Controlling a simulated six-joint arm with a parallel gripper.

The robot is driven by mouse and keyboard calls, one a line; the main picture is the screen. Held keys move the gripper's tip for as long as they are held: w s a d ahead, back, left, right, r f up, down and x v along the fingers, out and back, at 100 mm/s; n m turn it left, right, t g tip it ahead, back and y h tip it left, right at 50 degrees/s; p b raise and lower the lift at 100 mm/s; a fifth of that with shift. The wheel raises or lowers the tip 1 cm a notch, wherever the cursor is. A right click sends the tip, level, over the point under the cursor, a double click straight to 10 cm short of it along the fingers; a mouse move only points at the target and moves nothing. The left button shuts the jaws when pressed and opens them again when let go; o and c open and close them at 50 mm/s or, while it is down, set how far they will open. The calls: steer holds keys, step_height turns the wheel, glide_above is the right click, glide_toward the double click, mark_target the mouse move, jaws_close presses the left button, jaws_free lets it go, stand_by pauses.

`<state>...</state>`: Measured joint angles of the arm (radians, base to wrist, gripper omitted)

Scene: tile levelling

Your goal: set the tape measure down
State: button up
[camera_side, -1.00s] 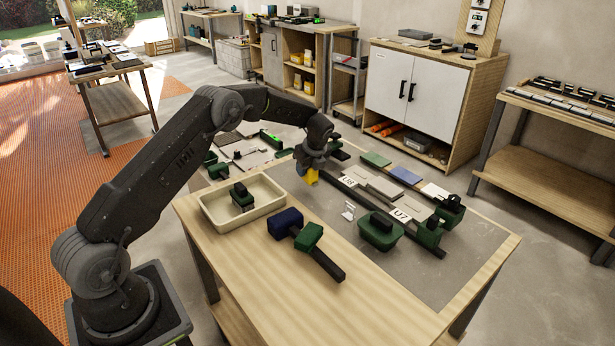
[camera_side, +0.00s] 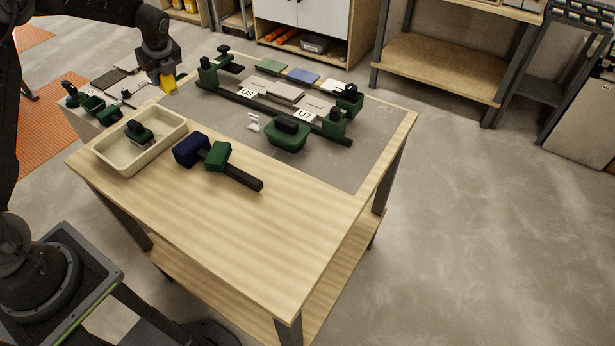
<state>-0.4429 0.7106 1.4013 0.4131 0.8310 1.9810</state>
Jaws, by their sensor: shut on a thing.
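My gripper (camera_side: 165,77) is at the upper left of the side view, pointing down. It is shut on the yellow tape measure (camera_side: 169,86), of which only a small part shows below the jaws. They are over the far left part of the grey mat (camera_side: 335,165), left of the dark rail's end and behind the cream tray. I cannot tell whether the tape measure touches the mat or hangs just above it.
The cream tray (camera_side: 112,160) holds a green-and-black tool. A blue-and-green mallet-like tool (camera_side: 218,160) lies on the wood. The dark rail (camera_side: 270,108) has green clamps and tiles beside it. The table's front right is clear.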

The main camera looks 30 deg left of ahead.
steer(key=w+d+m+t+h, duration=0.2)
steer(key=d+m, duration=0.6)
steer(key=d, duration=1.4)
steer(key=s+d+m+t+h, duration=0.1)
steer(key=s+d+m, duration=0.25)
steer(key=d, duration=0.45)
steer(key=s+d+m+t+h, duration=0.15)
steer(key=d+m, duration=0.25)
steer(key=d, duration=0.5)
steer(key=shift+g, duration=0.45)
steer(key=d+f, duration=0.2)
steer(key=d, duration=0.1)
steer(key=d+f, duration=0.2)
steer(key=d, duration=0.2)
steer(key=d+f, duration=0.2)
steer(key=d, duration=0.2)
steer(key=shift+s+d+f, duration=0.1)
steer(key=shift+s+d, duration=0.1)
steer(key=shift+s, duration=0.1)
steer(key=shift+d+f, duration=0.3)
steer(key=shift+d, duration=0.1)
steer(key=shift+f, duration=1.9)
steer(key=shift+f, duration=0.15)
